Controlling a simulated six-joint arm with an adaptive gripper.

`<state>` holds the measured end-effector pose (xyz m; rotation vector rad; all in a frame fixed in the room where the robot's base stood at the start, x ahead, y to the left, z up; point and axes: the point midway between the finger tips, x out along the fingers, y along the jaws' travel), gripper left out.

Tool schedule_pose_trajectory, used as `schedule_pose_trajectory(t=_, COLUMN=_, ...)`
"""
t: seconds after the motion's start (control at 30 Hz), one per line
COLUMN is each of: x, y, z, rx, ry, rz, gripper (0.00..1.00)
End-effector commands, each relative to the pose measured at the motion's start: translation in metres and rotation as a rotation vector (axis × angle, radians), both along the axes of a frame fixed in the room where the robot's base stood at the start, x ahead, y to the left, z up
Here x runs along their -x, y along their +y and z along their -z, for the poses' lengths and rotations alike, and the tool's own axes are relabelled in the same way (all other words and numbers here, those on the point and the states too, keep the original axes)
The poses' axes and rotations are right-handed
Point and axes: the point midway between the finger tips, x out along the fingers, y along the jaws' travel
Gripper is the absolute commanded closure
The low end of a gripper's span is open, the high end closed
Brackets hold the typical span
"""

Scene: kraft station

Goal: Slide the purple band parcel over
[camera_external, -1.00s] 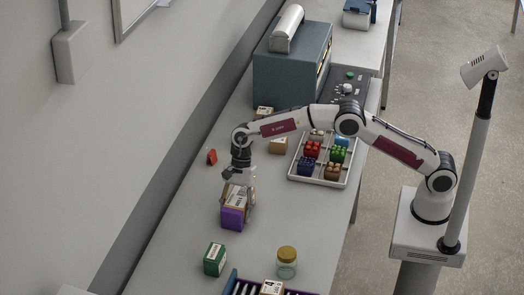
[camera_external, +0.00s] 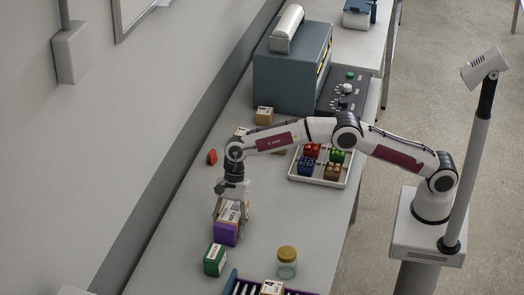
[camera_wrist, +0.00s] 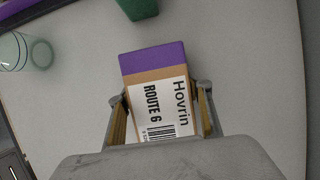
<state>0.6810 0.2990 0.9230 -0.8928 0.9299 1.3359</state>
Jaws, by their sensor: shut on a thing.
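The purple band parcel (camera_external: 227,233) is a brown box with a purple end and a white label. It stands on the grey table toward the near left in the external view. My gripper (camera_external: 232,205) is above and around its upper part, shut on it. In the wrist view the parcel (camera_wrist: 157,92) lies between both fingers of my gripper (camera_wrist: 160,112). Its label reads "Hovrin" and "ROUTE 6". Part of the box is hidden by my gripper body.
A green box (camera_external: 215,260) stands just in front of the parcel, with a glass jar (camera_external: 287,262) to its right. A purple-edged rack (camera_external: 238,284) is at the near edge. A tray (camera_external: 343,182) of coloured blocks and a small red object (camera_external: 212,157) are farther back.

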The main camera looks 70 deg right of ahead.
Motion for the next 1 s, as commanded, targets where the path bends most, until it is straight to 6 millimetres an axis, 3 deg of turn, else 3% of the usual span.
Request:
schedule_pose_trajectory(t=0.57, x=-0.0003, y=0.0096, z=-0.0009, rx=-0.001, ry=-0.002, rz=0.001, gripper=0.82)
schedule_pose_trajectory(t=0.6, x=-0.0003, y=0.0095, z=-0.0009, rx=-0.001, ry=-0.002, rz=0.001, gripper=0.45)
schedule_pose_trajectory(t=0.67, x=-0.0003, y=0.0095, z=-0.0009, rx=-0.001, ry=-0.002, rz=0.001, gripper=0.31)
schedule_pose_trajectory(t=1.0, x=-0.0001, y=0.0092, z=-0.0005, rx=0.000, ry=-0.001, rz=0.000, gripper=0.31)
